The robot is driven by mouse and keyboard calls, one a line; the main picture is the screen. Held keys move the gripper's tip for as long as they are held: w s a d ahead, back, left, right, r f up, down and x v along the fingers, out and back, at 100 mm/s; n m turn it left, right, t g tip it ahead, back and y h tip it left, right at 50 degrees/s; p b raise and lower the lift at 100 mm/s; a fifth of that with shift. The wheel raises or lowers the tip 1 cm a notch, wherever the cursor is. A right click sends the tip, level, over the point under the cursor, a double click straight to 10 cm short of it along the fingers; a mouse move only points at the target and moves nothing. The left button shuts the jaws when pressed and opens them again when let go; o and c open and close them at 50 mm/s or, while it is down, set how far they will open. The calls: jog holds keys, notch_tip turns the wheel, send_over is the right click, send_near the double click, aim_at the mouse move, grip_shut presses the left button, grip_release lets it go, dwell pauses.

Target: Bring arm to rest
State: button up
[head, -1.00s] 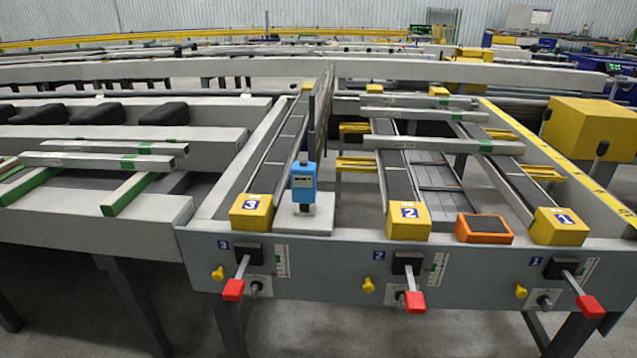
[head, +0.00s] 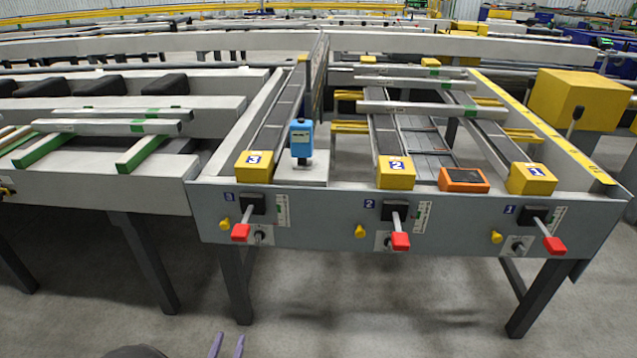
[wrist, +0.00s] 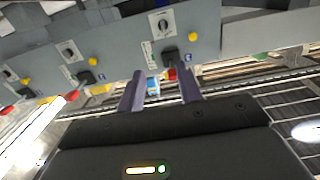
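My gripper (head: 227,346) shows at the bottom edge of the head view, its two purple-grey fingertips apart, in front of and below the runout table (head: 400,236). In the wrist view my gripper (wrist: 162,90) is open with a clear gap and holds nothing. The table's front panel (wrist: 225,40) shows beyond the fingers there, seemingly upside down. Most of my arm is out of the head view.
The panel carries red-tipped levers 3 (head: 241,232), 2 (head: 401,240) and 1 (head: 554,244), with yellow knobs beside them. Table legs (head: 237,285) stand below. A blue device (head: 301,138) stands on top. The floor (head: 380,310) in front is open.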

jog(key=w+d+r+m+g, duration=0.15)
jog(key=w+d+g, duration=0.35)
jog(key=w, duration=0.5)
jog(key=w+d+r+g+y, duration=0.2)
jog(key=d+r+g, duration=0.25)
jog(key=d, duration=0.45)
jog(key=s+d+r+n+g, duration=0.1)
jog(key=s+d+r+g, duration=0.25)
jog(key=s+d, duration=0.55)
jog(key=s+d+r+n+g, duration=0.2)
jog(key=s+d+r, duration=0.35)
jog(key=d, duration=0.75)
jog(key=w+a+r+p+v, duration=0.1)
jog(key=w+p+v, duration=0.2)
jog(key=p+v, duration=1.2)
jog(key=w+a+p+v, duration=0.1)
jog(key=w+p+v, duration=0.3)
jog(key=p+v, duration=1.2)
jog(key=shift+a+r+h+p, duration=0.4)
jog(key=shift+r+p, duration=0.1)
jog(key=shift+p, duration=0.65)
